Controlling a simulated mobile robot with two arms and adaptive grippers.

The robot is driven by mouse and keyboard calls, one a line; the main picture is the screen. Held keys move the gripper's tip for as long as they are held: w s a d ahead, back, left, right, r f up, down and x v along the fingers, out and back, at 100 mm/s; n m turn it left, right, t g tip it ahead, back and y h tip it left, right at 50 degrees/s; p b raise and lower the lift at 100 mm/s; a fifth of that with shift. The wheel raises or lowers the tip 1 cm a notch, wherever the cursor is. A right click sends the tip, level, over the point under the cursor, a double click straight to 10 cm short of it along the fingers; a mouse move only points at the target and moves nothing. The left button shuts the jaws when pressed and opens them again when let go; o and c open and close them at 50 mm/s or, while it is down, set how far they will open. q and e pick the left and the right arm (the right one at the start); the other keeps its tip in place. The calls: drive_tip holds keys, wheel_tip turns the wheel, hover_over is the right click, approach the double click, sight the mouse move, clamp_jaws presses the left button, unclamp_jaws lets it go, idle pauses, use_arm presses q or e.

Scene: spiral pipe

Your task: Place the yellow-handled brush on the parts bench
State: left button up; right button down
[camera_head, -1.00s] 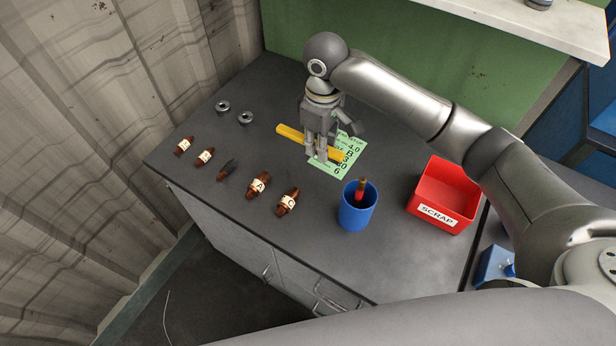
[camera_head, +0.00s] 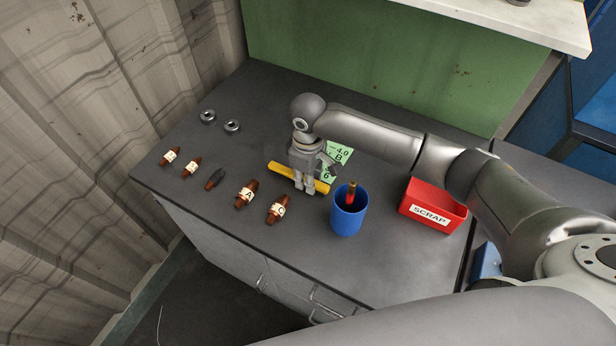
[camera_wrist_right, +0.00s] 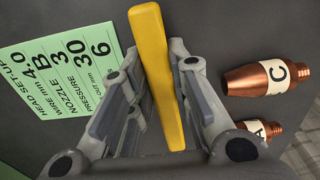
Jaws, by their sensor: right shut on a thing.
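The yellow-handled brush (camera_head: 281,170) is over the dark grey parts bench (camera_head: 285,105), between the copper nozzles and the blue cup. My right gripper (camera_head: 304,189) points down and is shut on its yellow handle. In the right wrist view the handle (camera_wrist_right: 158,70) stands between the two fingers (camera_wrist_right: 165,110). No bristles can be made out. I cannot tell whether the brush touches the bench top or hangs just above it. My left gripper is not in view.
Nozzles marked A (camera_head: 246,194) and C (camera_head: 279,209) lie left of the gripper. A blue cup (camera_head: 348,216) and a red SCRAP bin (camera_head: 430,208) stand to the right. A green set-up card (camera_head: 341,155) lies behind. Two metal rings (camera_head: 208,117) lie at the back left.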

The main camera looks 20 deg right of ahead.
drive_tip(key=shift+f, duration=0.15)
drive_tip(key=c, duration=1.3)
unclamp_jaws()
drive_tip(key=shift+c, duration=0.2)
wheel_tip(320, 180, up, 12)
drive_tip(key=b, duration=0.1)
drive_tip(key=shift+r, duration=0.2)
